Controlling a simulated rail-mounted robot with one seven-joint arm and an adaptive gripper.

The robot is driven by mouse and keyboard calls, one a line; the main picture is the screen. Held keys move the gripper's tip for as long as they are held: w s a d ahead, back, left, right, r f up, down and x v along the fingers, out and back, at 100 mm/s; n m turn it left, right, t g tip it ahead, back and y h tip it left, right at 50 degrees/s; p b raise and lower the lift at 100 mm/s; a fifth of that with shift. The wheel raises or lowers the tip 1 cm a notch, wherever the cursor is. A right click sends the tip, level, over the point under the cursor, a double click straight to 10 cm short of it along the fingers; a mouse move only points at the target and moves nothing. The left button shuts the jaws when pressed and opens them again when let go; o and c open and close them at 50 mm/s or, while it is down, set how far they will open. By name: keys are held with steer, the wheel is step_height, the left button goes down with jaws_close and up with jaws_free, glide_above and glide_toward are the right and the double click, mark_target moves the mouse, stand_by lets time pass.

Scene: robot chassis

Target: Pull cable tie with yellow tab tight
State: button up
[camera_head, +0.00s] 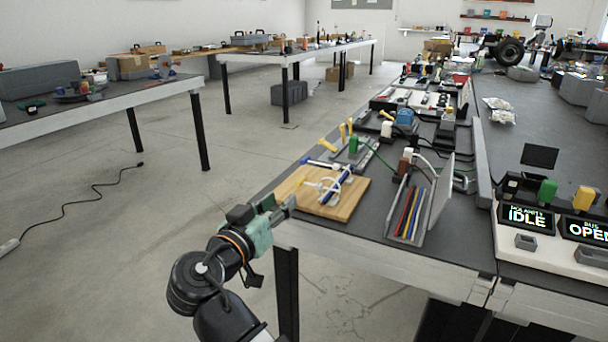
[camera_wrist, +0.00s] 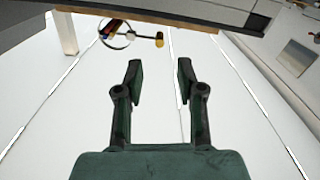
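A wooden board (camera_head: 345,206) lies at the near left corner of the dark workbench. On it is a blue rod-like bundle (camera_head: 337,186) with white cable tie loops (camera_head: 328,182) around it. My gripper (camera_head: 286,207) is just left of the board's near edge in the head view. In the wrist view my gripper (camera_wrist: 159,70) is open and empty, with the yellow tab beyond its fingertips, apart from them.
A grey tray (camera_head: 409,213) of coloured rods stands right of the board. A console (camera_head: 545,240) stands at the right.

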mark_target(306, 177)
steer(key=b+x, duration=0.3)
steer(key=x, duration=0.8)
steer(key=shift+w, duration=0.15)
jaws_close()
